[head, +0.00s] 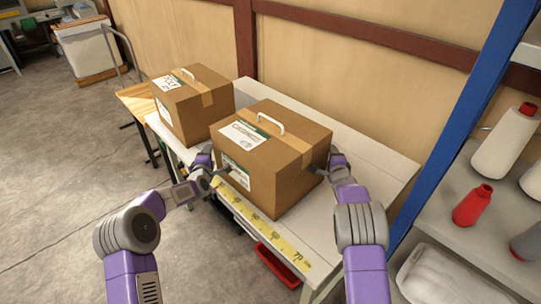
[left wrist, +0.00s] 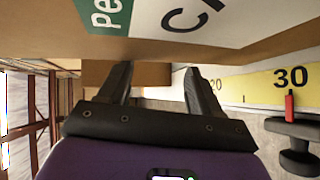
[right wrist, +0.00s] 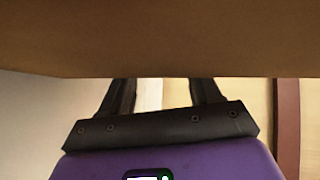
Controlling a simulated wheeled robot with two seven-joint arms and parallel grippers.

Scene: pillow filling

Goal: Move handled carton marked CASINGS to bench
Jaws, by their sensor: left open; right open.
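The brown carton (head: 275,165) with a white handle on top and a label that seems to read CASINGS stands upright on the white bench (head: 375,165), close behind the yellow measuring strip on its front edge. My left gripper (head: 217,178) is open at the carton's left side, and my right gripper (head: 325,168) is open at its right side; neither holds it. In the left wrist view the carton's labelled face (left wrist: 180,25) fills the top, above the open fingers (left wrist: 160,85). In the right wrist view plain cardboard (right wrist: 160,40) lies above the open fingers (right wrist: 162,95).
A second handled carton (head: 190,110) stands behind and to the left. A red bin (head: 278,265) is under the bench front. A blue post (head: 455,140) and a shelf with thread cones (head: 505,145) stand at the right. Bare bench lies right of the carton.

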